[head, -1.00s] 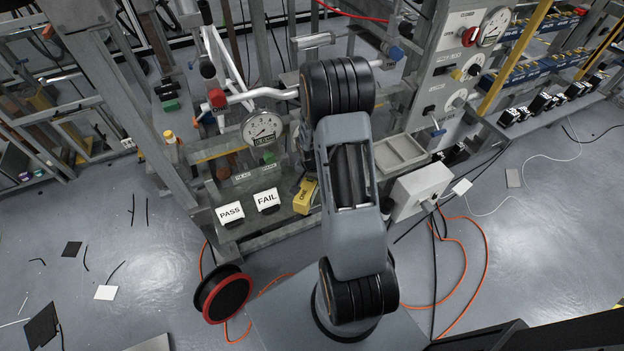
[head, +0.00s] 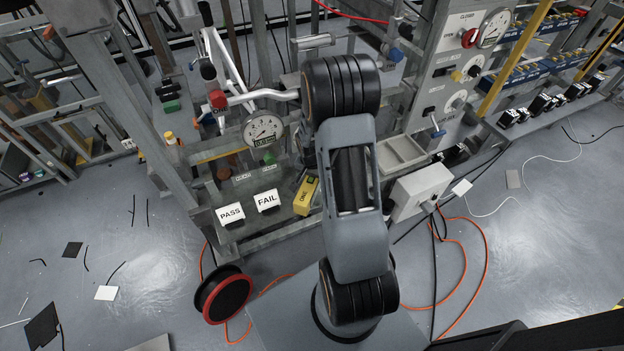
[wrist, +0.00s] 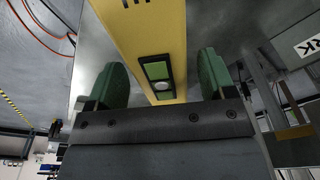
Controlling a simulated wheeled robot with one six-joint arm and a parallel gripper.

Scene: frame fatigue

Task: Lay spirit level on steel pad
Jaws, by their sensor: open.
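The yellow spirit level (head: 306,196) lies on the bench shelf in the head view, just left of my arm and partly hidden by it. The fingers are open, with gaps visible on both sides of the level. My gripper is hidden behind my arm in the head view. I cannot tell which surface is the steel pad.
PASS (head: 230,213) and FAIL (head: 267,201) cards stand left of the level on the shelf. A grey tray (head: 402,153) and a white box (head: 420,190) are right of my arm.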

